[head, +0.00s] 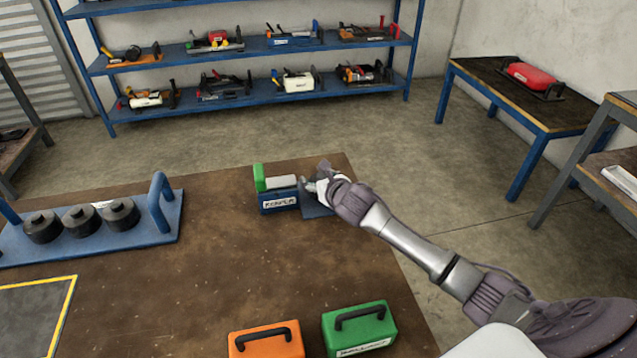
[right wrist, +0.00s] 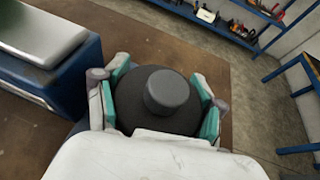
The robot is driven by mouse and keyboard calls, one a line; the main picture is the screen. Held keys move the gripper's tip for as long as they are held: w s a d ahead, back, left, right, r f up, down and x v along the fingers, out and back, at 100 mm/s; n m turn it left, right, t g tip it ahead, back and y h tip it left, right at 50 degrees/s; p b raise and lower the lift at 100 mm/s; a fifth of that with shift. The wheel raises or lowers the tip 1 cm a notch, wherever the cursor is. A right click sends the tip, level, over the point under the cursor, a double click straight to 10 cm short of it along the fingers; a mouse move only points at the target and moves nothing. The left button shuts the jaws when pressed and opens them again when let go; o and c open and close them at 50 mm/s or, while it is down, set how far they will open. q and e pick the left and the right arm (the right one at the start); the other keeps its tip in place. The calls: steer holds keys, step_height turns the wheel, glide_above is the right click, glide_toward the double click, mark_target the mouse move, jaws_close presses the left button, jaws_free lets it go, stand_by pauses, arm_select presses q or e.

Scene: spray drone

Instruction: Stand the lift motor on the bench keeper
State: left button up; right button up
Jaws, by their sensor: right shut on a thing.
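The lift motor (right wrist: 152,105), a dark round disc with a raised round cap, sits between the fingers of my right gripper (right wrist: 155,103), which is shut on it. In the head view my right gripper (head: 317,185) is at the right end of the bench keeper and largely hides the motor. The bench keeper (head: 279,202) is a blue labelled block with a green end, a silver top piece and a low blue plate at its right. Its blue side also shows at the left of the right wrist view (right wrist: 75,82). I cannot tell whether the motor touches the plate. My left gripper is out of view.
A blue rack (head: 155,232) with upright handles holds three dark motors (head: 80,220) at the bench's left. Orange (head: 266,342) and green (head: 360,330) cases stand at the front. The bench middle is clear. Shelves (head: 250,45) stand behind.

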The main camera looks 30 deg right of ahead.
steer(key=shift+f, duration=0.5)
steer(key=shift+f, duration=0.1)
steer(key=o, duration=1.4)
steer(key=shift+f, duration=0.1)
steer(key=shift+s+r, duration=0.15)
steer(key=shift+r, duration=0.05)
steer(key=v, duration=1.1)
steer(key=shift+s+r+p, duration=0.1)
steer(key=shift+s+p, duration=0.25)
steer(key=shift+p, duration=0.05)
